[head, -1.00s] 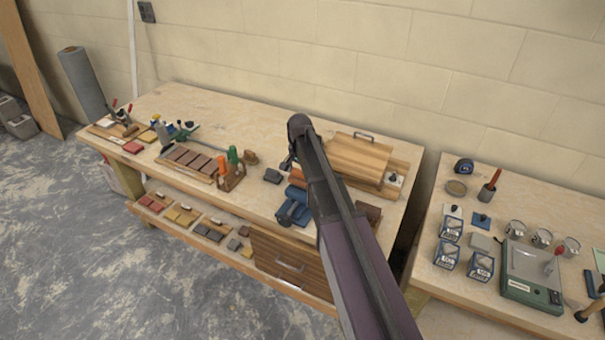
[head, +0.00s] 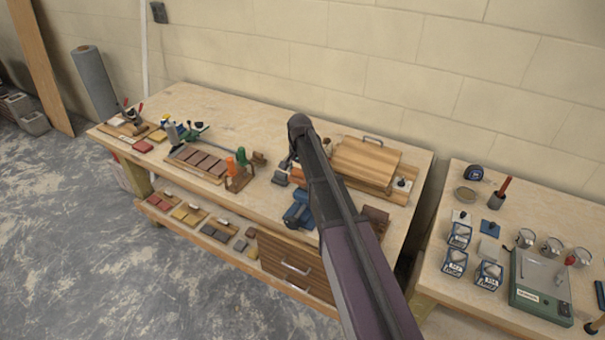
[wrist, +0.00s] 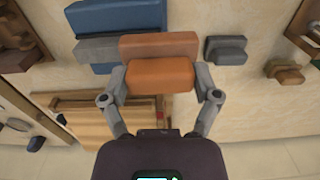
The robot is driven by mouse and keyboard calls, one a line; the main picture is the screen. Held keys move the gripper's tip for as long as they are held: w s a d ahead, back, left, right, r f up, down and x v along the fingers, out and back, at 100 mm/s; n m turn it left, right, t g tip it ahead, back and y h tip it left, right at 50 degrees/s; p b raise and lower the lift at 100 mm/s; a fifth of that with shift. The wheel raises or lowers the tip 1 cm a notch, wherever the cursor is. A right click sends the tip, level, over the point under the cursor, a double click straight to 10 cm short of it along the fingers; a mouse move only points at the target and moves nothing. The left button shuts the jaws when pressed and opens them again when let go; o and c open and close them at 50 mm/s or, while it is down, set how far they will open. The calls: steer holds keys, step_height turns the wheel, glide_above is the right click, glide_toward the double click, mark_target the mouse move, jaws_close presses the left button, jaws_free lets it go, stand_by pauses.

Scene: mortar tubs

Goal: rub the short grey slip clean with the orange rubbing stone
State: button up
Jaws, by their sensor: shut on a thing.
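My gripper (wrist: 160,84) is shut on the orange rubbing stone (wrist: 160,76), a two-tier block held across its width between the fingers. In the wrist view, a grey slip (wrist: 96,50) shows just beyond the stone, beside a blue block-like piece (wrist: 115,17). The stone hides part of the slip, and I cannot tell whether they touch. In the head view the blue piece (head: 299,211) lies near the bench's front edge. My arm hides most of the gripper and the slip there.
A dark grey two-tier block (wrist: 226,50) and a brown one (wrist: 285,71) lie to one side of the stone. A wooden board with a handle (head: 365,162) lies at the back right. A rack with orange and green handles (head: 239,180) stands left.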

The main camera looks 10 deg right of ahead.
stand_by(0.3)
steer(key=shift+r+p, duration=3.05)
steer(key=shift+r+p, duration=1.5)
steer(key=shift+f, duration=0.1)
